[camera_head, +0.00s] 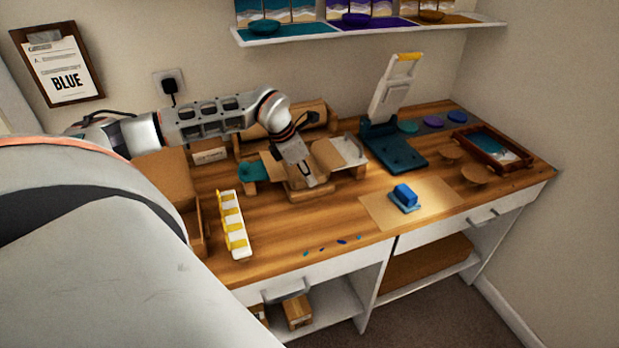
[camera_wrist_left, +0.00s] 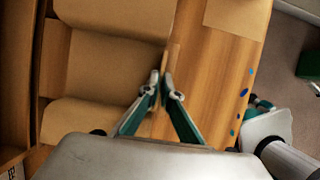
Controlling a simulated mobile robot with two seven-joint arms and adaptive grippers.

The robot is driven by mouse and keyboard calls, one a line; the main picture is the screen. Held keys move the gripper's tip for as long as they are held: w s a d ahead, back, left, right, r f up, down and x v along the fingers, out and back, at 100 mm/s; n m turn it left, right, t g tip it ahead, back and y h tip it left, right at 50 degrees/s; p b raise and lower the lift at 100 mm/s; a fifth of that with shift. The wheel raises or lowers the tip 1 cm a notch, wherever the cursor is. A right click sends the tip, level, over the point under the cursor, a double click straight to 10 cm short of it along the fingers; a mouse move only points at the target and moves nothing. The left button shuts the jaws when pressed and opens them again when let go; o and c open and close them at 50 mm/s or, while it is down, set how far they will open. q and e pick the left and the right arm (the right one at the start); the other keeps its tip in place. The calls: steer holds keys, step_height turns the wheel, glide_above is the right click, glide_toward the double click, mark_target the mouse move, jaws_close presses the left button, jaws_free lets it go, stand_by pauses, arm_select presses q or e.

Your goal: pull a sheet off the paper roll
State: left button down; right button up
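The brown paper roll (camera_head: 300,116) lies in a wooden holder at the back of the bench, partly hidden behind my left arm. Its brown paper fills the upper left of the left wrist view (camera_wrist_left: 105,65). My left gripper (camera_head: 310,183) points down at the front of the holder. In the left wrist view its teal fingertips (camera_wrist_left: 163,88) are nearly together at the paper's edge, with the thin edge between them. My right gripper (camera_wrist_left: 262,104) shows only partly at the right of that view, by the bench's front edge; its opening is unclear.
A brown sheet (camera_head: 430,213) with a blue block (camera_head: 405,194) lies to the right. A white and yellow rack (camera_head: 233,225) stands left. A teal press (camera_head: 394,148) and framed tray (camera_head: 492,148) stand right. Small blue pieces (camera_head: 342,242) lie near the front edge.

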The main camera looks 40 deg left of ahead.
arm_select(q)
steer(key=shift+d, duration=0.2)
steer(key=c, duration=2.3)
jaws_free()
steer(key=shift+s, duration=0.1)
steer(key=shift+r, duration=0.1)
steer(key=shift+s+a+r, duration=0.1)
steer(key=shift+r, duration=0.25)
steer(key=v, duration=1.1)
steer(key=shift+s, duration=0.1)
